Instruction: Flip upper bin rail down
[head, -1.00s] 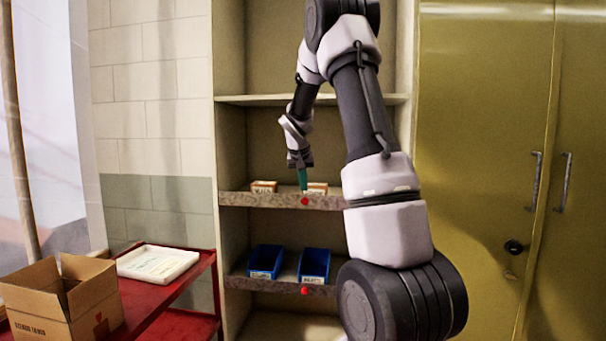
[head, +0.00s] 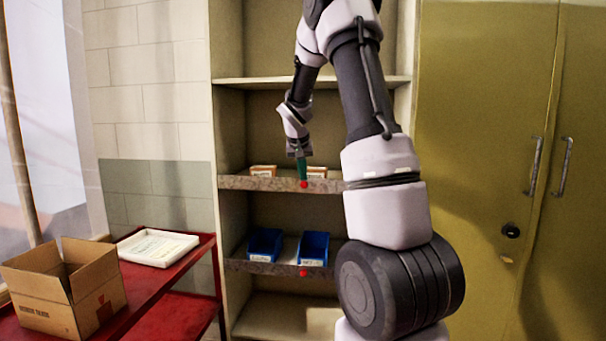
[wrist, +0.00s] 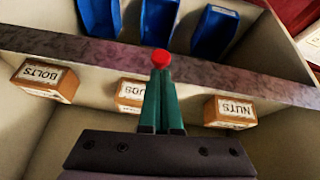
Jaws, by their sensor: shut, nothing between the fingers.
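The upper bin rail (head: 240,183) is a mottled grey strip standing along the front edge of the middle shelf. Its round red knob (head: 304,184) shows near the middle and also at the fingertips in the wrist view (wrist: 161,58). My gripper (head: 302,178) has green fingers, shut and empty. Its tips (wrist: 161,72) are right at the knob, overlapping its edge in the picture; I cannot tell whether they touch. Small orange-brown boxes labelled BOLTS (wrist: 45,80) and NUTS (wrist: 230,111) sit behind the rail, with another box partly hidden by the fingers.
A lower rail (head: 262,268) with its own red knob (head: 304,273) fronts the shelf below, holding blue bins (head: 313,248). A red cart (head: 165,295) with a cardboard box (head: 62,290) and white tray (head: 157,248) stands left. Yellow cabinet doors (head: 480,150) stand right.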

